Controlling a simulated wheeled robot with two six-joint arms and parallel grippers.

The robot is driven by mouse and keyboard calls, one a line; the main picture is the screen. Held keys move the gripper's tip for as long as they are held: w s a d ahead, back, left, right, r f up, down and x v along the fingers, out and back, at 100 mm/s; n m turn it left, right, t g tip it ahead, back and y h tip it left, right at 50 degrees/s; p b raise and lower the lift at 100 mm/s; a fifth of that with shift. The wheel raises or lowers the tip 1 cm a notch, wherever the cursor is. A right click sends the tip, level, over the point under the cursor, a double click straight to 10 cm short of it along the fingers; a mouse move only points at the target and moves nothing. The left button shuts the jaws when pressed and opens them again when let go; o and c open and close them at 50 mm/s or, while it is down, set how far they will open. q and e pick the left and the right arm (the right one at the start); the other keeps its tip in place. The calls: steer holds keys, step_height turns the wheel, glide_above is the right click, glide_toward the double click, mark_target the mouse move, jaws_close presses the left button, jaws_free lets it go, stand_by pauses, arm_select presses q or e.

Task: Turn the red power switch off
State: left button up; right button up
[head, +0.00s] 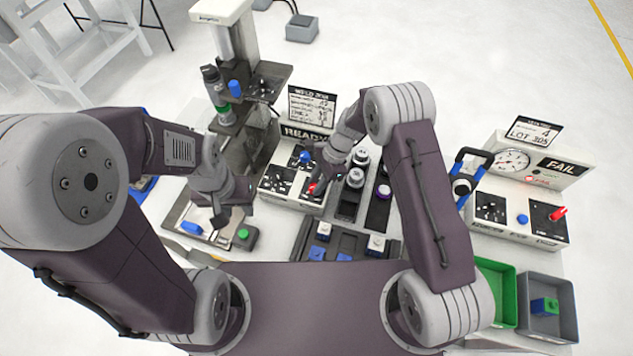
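A red switch (312,188) sits on the white control box marked READY (290,184), near the middle. My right gripper (320,180) is right at this switch and partly covers it; I cannot tell whether it touches it or whether its fingers are open. A second red switch, a lever (558,213), stands tilted on the panel of the tester box marked FAIL (520,226) at the right, with no gripper near it. My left gripper (220,216) hangs over the tray at the left, with no object visible in it; its finger gap is unclear.
A press stand (240,140) rises behind the left side. A green button box (245,236) stands beside the left tray. Dark fixtures with several parts (350,200) lie right of the READY box. Green (497,290) and grey (560,320) bins are at the front right.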

jaws_close()
steer(key=shift+n, duration=0.3)
steer(key=n, duration=0.1)
steer(key=n+b, duration=0.1)
steer(key=n+g, duration=0.1)
steer(key=shift+w+a+n+h+b, duration=0.15)
steer(key=shift+w+n+h+b, duration=0.1)
steer(key=shift+n+h+b, duration=0.15)
steer(key=n+h+b, duration=0.1)
steer(key=n, duration=0.1)
steer(key=n+g+b, duration=0.1)
steer(key=n, duration=0.2)
steer(key=shift+w+a+h, duration=0.1)
steer(key=shift+a+h, duration=0.05)
steer(key=shift+h, duration=0.25)
steer(key=n, duration=0.2)
steer(key=n+h+b, duration=0.1)
steer(key=n, duration=0.1)
steer(key=shift+a+n+g+h, duration=0.2)
steer(key=shift+n+g+h, duration=0.1)
steer(key=shift+n+g, duration=0.1)
steer(key=shift+a+r+n+h+b, duration=0.15)
steer(key=shift+n+h+b, duration=0.4)
steer(key=shift+n, duration=1.35)
steer(key=shift+h, duration=0.25)
